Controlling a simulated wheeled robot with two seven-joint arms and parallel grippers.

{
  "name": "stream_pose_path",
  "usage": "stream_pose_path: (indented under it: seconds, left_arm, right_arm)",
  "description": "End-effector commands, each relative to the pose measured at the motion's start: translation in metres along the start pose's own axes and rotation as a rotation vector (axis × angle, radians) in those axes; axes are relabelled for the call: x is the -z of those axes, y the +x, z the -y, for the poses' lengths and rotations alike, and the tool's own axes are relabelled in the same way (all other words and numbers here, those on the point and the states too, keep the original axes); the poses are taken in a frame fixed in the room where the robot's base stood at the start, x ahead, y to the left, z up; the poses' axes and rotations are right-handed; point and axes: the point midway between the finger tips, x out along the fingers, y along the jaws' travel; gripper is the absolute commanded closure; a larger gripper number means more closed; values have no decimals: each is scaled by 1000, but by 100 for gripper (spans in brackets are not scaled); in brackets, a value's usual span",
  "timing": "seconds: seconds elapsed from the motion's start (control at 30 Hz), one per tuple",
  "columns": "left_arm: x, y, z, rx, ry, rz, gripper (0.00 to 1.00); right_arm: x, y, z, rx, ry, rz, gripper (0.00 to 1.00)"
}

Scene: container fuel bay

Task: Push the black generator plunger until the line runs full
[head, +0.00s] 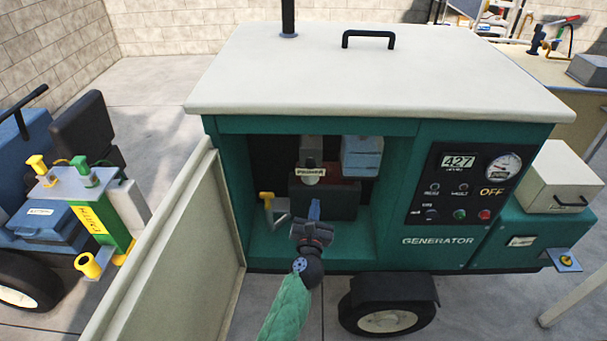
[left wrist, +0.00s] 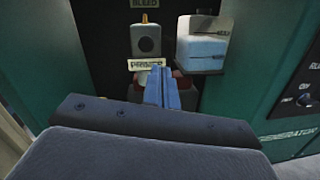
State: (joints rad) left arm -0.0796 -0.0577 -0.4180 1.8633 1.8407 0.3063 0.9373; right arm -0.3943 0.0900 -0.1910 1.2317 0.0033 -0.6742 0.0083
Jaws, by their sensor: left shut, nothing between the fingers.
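The teal generator (head: 436,240) stands with its front bay open. Inside, a grey primer block (head: 312,146) carries a label reading PRIMER. In the left wrist view the block (left wrist: 146,30) shows a dark round face (left wrist: 147,45), which may be the black plunger, above the label (left wrist: 146,65). My left gripper (head: 314,206) is at the bay opening, below and in front of the primer. Its blue fingers (left wrist: 161,86) are closed together, empty, and point into the bay. I cannot tell whether they touch anything. My right gripper is out of view.
A blue-and-white box (head: 362,157) sits right of the primer. A yellow-handled valve (head: 267,201) is at the bay's left. The open door (head: 160,270) stands left of my arm. The panel (head: 463,187) shows 427 and OFF.

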Motion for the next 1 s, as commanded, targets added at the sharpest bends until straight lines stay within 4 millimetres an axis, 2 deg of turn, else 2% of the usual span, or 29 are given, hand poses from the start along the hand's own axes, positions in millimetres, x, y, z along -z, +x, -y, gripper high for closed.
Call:
stream_pose_path:
  seconds: [0.1,0.23,0.7,0.87,1.0]
  left_arm:
    - [11,-1,-12,-64,-125,-53,100]
    - [14,-1,-15,-87,-192,-63,100]
    - [13,0,-15,-86,-215,-59,100]
    - [12,12,-17,-86,-213,-58,100]
    - [12,33,-18,-86,-213,-58,100]
  right_arm:
    - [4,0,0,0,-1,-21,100]
    - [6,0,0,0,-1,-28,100]
    - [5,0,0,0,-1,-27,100]
    - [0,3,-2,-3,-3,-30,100]
    - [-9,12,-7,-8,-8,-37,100]
